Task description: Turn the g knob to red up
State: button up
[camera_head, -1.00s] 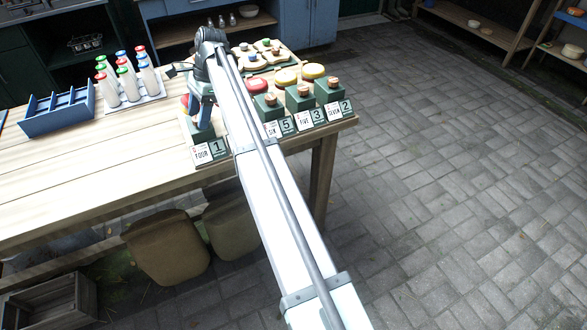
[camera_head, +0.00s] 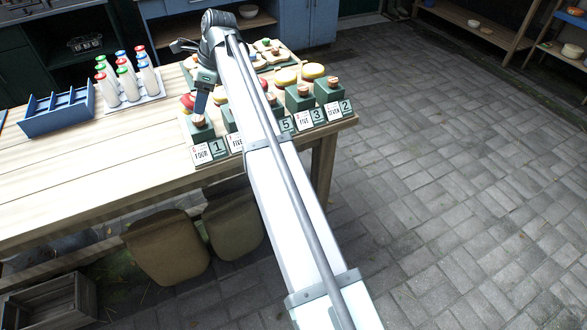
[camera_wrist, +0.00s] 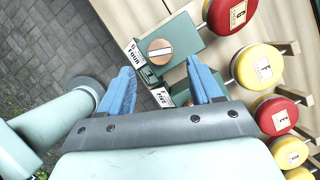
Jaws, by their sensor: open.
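Green boxes with wooden knobs stand in a row at the table's front edge, with number cards before them. The leftmost box has a wooden knob (camera_head: 198,121) on top; in the wrist view this knob (camera_wrist: 160,50) shows a pale bar across it. Behind it, a red disc (camera_wrist: 237,14) carries a label that may read G or 6. I cannot tell for sure which knob is g. My gripper (camera_wrist: 165,80) is open and empty, its two blue fingers apart, over the row near the leftmost knob.
A blue divided tray (camera_head: 58,110) and a rack of bottles (camera_head: 126,78) stand on the left. The table's front left is clear. My arm hides part of the row.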

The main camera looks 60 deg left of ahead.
jog(key=w+r+n+y, duration=0.1)
jog(key=w+r+n, duration=0.3)
jog(key=r+n, duration=0.35)
jog(key=w+d+f+n+t, duration=0.1)
jog(key=w+d+f+n, duration=0.2)
jog(key=f, duration=0.6)
jog(key=w+d+f+n+t, duration=0.1)
jog(key=w+d+f+n, duration=0.3)
jog(key=w+d+f, duration=0.2)
jog(key=w+d+f+n+t, duration=0.1)
jog(key=w+d+f+n, duration=0.3)
jog(key=d+f, duration=0.4)
notch_tip(320, 180, down, 6)
jog(key=shift+w+r+t+y, duration=0.1)
jog(key=shift+w+t+y, duration=0.25)
jog(key=shift+w, duration=0.5)
dwell(0.3)
dwell(0.3)
